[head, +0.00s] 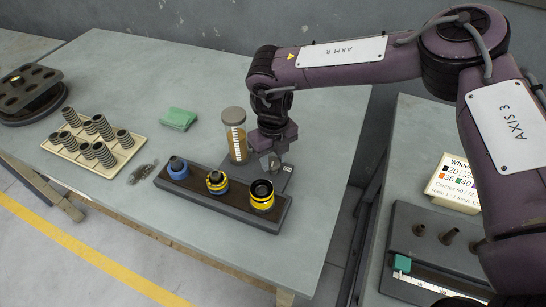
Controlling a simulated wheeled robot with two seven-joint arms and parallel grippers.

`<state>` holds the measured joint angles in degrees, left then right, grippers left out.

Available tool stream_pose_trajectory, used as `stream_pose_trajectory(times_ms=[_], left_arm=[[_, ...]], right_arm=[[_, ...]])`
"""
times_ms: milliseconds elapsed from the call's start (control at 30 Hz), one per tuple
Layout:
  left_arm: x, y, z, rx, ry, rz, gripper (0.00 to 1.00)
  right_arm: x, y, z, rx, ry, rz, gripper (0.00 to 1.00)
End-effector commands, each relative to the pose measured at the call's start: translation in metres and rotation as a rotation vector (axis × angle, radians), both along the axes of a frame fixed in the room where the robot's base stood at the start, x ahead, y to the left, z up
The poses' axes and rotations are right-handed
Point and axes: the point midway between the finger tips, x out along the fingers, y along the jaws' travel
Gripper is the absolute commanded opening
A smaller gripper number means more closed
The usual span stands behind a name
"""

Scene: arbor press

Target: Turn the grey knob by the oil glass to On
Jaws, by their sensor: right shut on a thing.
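The oil glass (236,138) is an upright clear cylinder of amber oil with a grey cap and a pale scale strip, standing behind the dark block on the bench. My right gripper (270,158) reaches down just to the right of the glass. It is shut on the small grey knob (273,165), which is mostly hidden by the fingers. A small pale label (288,168) shows on the grey plate (268,181) beside the knob; its words are too small to read, so I cannot tell the knob's setting. My left gripper is not in view.
In front is a dark block (215,209) with several ringed posts. To the left are a cream tray (113,166) of springs, a green cloth (179,118) and a round holed stand (30,92). A second bench at right holds a sign (457,184).

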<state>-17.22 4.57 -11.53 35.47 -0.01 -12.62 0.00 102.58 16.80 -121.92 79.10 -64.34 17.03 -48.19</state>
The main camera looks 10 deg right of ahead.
Motion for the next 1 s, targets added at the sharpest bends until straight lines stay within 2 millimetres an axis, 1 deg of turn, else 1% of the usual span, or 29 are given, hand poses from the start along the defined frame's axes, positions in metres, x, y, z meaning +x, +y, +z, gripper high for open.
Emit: stream_pose_trajectory(times_ms=[1000], left_arm=[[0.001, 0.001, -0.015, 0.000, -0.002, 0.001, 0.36]], right_arm=[[0.002, 0.000, 0.001, 0.001, -0.005, 0.949, 0.11]])
